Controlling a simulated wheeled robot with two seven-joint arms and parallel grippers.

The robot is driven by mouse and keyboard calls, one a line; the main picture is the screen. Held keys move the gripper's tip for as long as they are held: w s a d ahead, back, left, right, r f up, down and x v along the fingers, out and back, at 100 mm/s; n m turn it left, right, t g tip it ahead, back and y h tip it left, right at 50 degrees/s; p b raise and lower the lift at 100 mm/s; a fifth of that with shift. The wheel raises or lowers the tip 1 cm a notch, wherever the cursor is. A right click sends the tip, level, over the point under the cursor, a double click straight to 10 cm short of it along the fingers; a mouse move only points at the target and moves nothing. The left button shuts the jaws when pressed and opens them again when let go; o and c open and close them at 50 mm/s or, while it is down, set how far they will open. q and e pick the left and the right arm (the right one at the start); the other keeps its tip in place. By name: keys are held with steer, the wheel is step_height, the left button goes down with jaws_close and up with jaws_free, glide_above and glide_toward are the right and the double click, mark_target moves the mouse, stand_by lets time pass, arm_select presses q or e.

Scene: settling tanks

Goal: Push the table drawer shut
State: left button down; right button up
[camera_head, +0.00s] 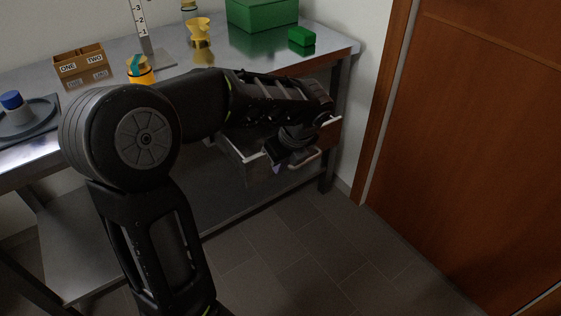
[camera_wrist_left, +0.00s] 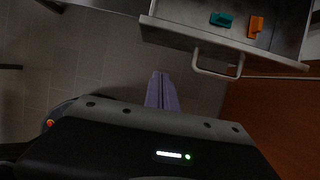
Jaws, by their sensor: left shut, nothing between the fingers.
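The table drawer (camera_head: 243,168) stands pulled out under the right part of the metal table (camera_head: 100,92). My left gripper (camera_head: 279,167) is shut and empty by the drawer front. In the left wrist view its closed fingertips (camera_wrist_left: 161,76) are left of the handle, apart from it. My right gripper is out of view.
A teal piece (camera_wrist_left: 221,19) and an orange piece (camera_wrist_left: 256,25) lie in the drawer. A wooden door (camera_head: 475,130) is at right; floor (camera_head: 300,245) in front is clear.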

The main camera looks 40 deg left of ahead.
mark_target(266, 167)
arm_select(q)
steer(key=a+f, duration=0.2)
steer(key=w+a+f+b, duration=0.1)
steer(key=a+f, duration=0.1)
steer(key=w+a+f, duration=0.1)
steer(key=a+f, duration=0.1)
steer(key=shift+a+f, duration=0.1)
steer(key=shift+f, duration=0.05)
steer(key=shift+a, duration=0.15)
